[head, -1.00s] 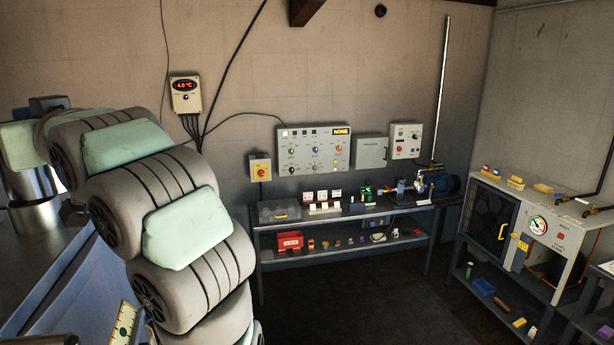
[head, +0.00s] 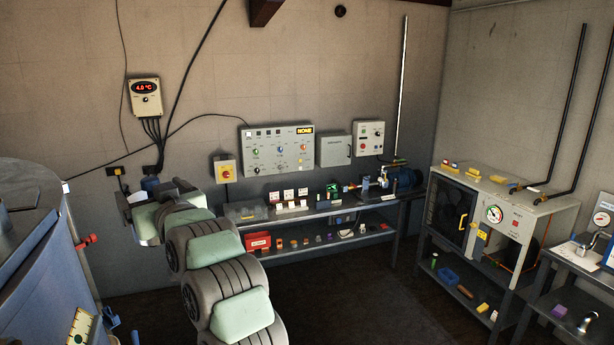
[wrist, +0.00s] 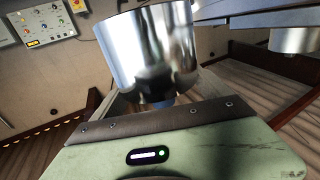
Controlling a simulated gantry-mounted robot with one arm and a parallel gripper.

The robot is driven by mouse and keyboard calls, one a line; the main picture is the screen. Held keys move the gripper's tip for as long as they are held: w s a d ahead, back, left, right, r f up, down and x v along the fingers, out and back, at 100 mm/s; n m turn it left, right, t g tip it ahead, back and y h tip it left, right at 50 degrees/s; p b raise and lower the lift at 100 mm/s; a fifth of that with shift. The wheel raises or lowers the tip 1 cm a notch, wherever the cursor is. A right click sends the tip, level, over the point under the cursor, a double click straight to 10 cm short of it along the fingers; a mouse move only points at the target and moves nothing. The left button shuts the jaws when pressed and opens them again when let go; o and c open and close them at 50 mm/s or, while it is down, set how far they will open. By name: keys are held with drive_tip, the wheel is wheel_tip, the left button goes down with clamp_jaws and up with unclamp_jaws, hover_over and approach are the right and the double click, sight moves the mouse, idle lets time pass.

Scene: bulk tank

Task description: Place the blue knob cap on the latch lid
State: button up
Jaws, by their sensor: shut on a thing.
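My gripper (wrist: 156,96) shows in the wrist view beyond the dark front edge of its green housing; its fingers are mostly hidden. A small patch of blue, the blue knob cap (wrist: 159,104), shows just past that edge, and the gripper is shut on it. Most of the cap is hidden. A shiny metal cylinder stands right behind it in the wrist view. In the head view the arm end (head: 150,190) is left of the bench, and no cap can be made out there. I cannot identify the latch lid; a clear box (head: 240,211) sits on the bench, partly behind my arm.
A steel tank (head: 30,230) fills the left. A two-level bench (head: 330,212) with small parts and a red bin (head: 257,241) runs along the back wall under a control panel (head: 278,150). A cabinet (head: 500,205) stands at right. The middle floor is clear.

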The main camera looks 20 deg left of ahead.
drive_tip(key=w+d+f+m+t+h, duration=0.35)
drive_tip(key=w+d+f, duration=0.25)
drive_tip(key=d+f, duration=0.5)
drive_tip(key=w+d+f+m+t+h, duration=0.35)
drive_tip(key=w+d+f, duration=0.35)
drive_tip(key=d+f, duration=0.45)
drive_tip(key=d+f+m+t+h, duration=0.1)
drive_tip(key=d+f+m+h, duration=0.15)
drive_tip(key=d+f, duration=0.7)
drive_tip(key=s+d+f+m+t+h, duration=0.1)
drive_tip(key=s+d+f+h, duration=0.2)
drive_tip(key=s+d+f, duration=0.45)
drive_tip(key=s+d+f+m+h, duration=0.25)
drive_tip(key=s+d+f, duration=0.25)
drive_tip(key=d+f, duration=0.4)
drive_tip(key=s+a+r+p, duration=0.1)
drive_tip(key=s+r+p, duration=0.7)
drive_tip(key=p, duration=0.5)
drive_tip(key=shift+s+a+r+n+h, duration=0.2)
drive_tip(key=shift+s+a+n+h, duration=0.2)
drive_tip(key=shift+s, duration=0.55)
